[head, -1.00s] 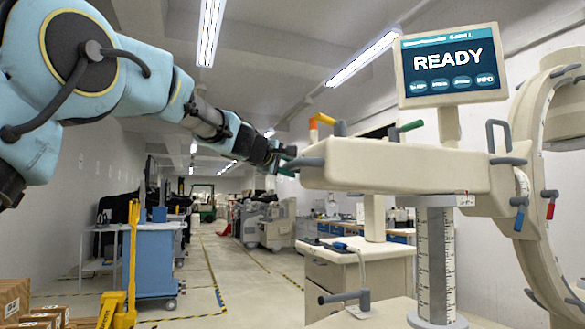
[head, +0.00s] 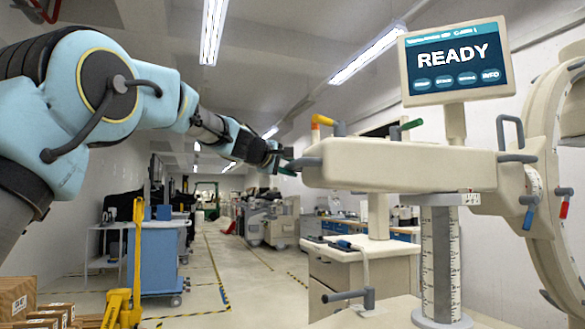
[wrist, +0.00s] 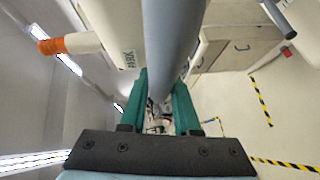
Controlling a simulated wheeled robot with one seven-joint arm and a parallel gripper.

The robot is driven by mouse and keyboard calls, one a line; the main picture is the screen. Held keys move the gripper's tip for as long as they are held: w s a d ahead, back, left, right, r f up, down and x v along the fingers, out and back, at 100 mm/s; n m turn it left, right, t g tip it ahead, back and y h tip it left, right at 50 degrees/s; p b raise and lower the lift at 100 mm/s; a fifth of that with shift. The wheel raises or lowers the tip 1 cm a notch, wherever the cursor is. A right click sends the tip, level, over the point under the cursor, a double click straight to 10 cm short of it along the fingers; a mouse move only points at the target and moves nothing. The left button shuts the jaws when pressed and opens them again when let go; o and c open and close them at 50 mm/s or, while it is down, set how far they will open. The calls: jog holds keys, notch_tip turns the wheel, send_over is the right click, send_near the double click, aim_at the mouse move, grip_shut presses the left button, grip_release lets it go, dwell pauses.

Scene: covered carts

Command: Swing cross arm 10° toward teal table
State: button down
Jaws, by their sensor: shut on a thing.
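The cross arm (head: 400,168) is a long beige beam, level on a scaled grey column (head: 440,260). A beige C-shaped ring (head: 545,190) hangs at its right end. A grey handle (head: 306,163) is at its left end. My gripper (head: 281,160) reaches this end from the left. In the wrist view, the teal fingers of my gripper (wrist: 162,85) are shut around a thick grey bar (wrist: 172,35), the handle. The fingertips are partly hidden. I cannot make out a teal table in either view.
A tilted screen (head: 458,62) reading READY stands on the cross arm. Orange (head: 322,120) and green (head: 411,125) levers rise behind it. A blue cart (head: 158,258), a yellow pallet jack (head: 130,275) and cartons (head: 40,305) stand at left. The middle floor is open.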

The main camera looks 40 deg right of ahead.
jog(key=shift+w+a+r, duration=0.15)
jog(key=shift+w+r, duration=0.2)
jog(key=shift+w, duration=0.25)
jog(key=shift+w+d, duration=0.2)
jog(key=shift+w, duration=0.35)
jog(key=shift+f, duration=0.1)
jog(key=c, duration=1)
grip_release()
jog(key=shift+a, duration=0.1)
jog(key=o, duration=0.3)
jog(key=shift+s+f, duration=0.15)
jog(key=shift+o, duration=0.2)
jog(key=shift+d, duration=0.2)
jog(key=shift+s, duration=0.1)
